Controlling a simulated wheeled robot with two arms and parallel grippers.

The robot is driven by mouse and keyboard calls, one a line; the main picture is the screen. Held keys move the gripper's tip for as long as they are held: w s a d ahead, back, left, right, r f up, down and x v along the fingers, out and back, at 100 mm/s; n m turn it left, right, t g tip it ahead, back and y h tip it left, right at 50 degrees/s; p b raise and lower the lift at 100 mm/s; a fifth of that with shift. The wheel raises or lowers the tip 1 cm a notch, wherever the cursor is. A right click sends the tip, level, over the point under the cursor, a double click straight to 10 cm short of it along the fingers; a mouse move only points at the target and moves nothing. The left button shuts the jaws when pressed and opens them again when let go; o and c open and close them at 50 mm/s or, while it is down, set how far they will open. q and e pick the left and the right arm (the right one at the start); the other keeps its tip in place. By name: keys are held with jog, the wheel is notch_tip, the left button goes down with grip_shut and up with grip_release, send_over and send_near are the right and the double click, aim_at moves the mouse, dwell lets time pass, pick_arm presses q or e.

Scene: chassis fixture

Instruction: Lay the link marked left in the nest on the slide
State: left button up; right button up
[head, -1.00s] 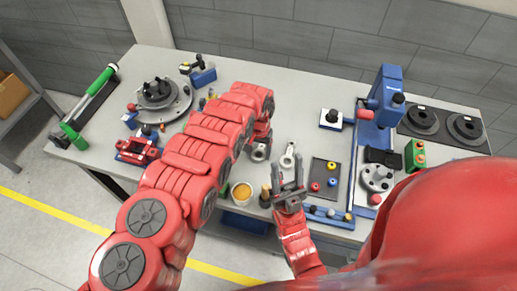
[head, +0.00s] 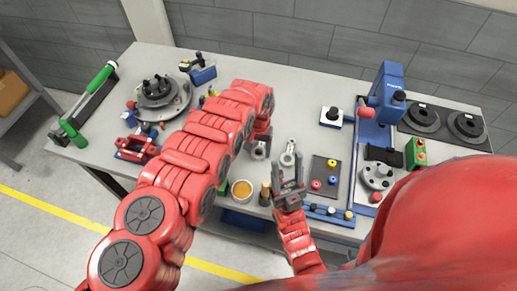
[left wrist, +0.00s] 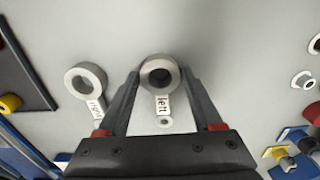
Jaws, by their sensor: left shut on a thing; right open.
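The link marked left (left wrist: 163,103) is a grey ring with a short labelled arm and a small eye. My left gripper (left wrist: 158,80) is shut on its big ring, one finger on each side. The link's ring (head: 259,153) shows in the head view below my left gripper (head: 262,136), low at the table; I cannot tell if it touches the top. A second link (left wrist: 88,82), with its label partly readable, lies beside it, apart. My right gripper (head: 290,185) is open and empty near the front edge. I cannot surely identify the slide's nest.
A dark mat (head: 319,190) with coloured knobs lies right of the links. A cup with yellow contents (head: 242,191) stands near the front edge. A red fixture (head: 137,148) and a round turntable (head: 160,97) stand at left. A blue press (head: 384,95) stands at right. The back middle is clear.

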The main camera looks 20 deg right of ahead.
pick_arm(q)
jog(key=shift+r+p, duration=0.55)
jog(key=shift+r, duration=0.5)
jog(key=shift+r, duration=0.1)
jog(key=shift+r+p, duration=0.3)
jog(key=shift+r, duration=1.1)
jog(key=shift+f, duration=0.15)
jog(key=shift+f+b, duration=1.45)
jog(key=shift+f, duration=0.85)
